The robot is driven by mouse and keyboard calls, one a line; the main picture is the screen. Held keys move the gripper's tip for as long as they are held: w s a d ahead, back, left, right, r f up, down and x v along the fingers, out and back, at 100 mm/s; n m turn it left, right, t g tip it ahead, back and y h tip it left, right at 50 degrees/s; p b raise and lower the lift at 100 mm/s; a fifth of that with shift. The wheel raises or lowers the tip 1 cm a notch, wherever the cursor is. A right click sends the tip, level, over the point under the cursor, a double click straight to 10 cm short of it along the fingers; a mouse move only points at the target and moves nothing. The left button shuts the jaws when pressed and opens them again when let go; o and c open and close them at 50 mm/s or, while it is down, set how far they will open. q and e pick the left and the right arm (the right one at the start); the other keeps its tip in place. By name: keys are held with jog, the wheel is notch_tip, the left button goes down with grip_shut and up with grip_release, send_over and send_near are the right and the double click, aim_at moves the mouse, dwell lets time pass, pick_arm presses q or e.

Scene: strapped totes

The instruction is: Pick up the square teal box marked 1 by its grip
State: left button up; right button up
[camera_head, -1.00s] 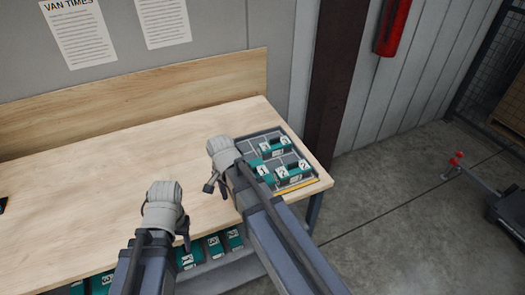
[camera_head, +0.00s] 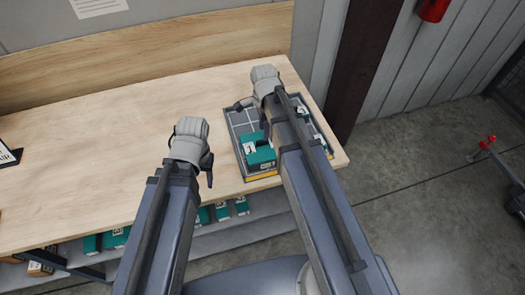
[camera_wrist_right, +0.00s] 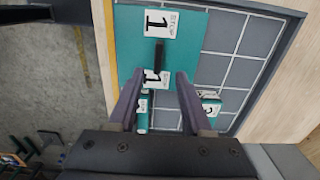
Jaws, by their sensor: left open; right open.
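The square teal box marked 1 (camera_head: 259,153) sits at the front left of the grey tray (camera_head: 240,121) on the table's right end. In the right wrist view the teal box (camera_wrist_right: 192,50) shows two white labels reading 1 and a black bar grip (camera_wrist_right: 159,54). My right gripper (camera_head: 255,112) is open above the tray. In its wrist view the fingertips (camera_wrist_right: 157,78) point at the box, one to each side of the grip's line, with nothing held. My left gripper (camera_head: 192,160) is open and empty over the wooden table, left of the tray.
Other teal boxes (camera_head: 319,139) in the tray are partly hidden behind my right arm; one labelled box (camera_wrist_right: 209,103) shows in the wrist view. More teal boxes (camera_head: 222,210) stand on the shelf below. The table's middle (camera_head: 110,130) is clear.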

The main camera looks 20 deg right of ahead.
aim_at(262, 147)
jog(key=shift+s+f, duration=0.1)
jog(key=f+b, duration=0.5)
jog(key=shift+s+a+f, duration=0.1)
jog(key=shift+a+f, duration=0.05)
jog(key=shift+a, duration=0.2)
jog(key=shift+c, duration=0.2)
grip_shut()
dwell(1.0)
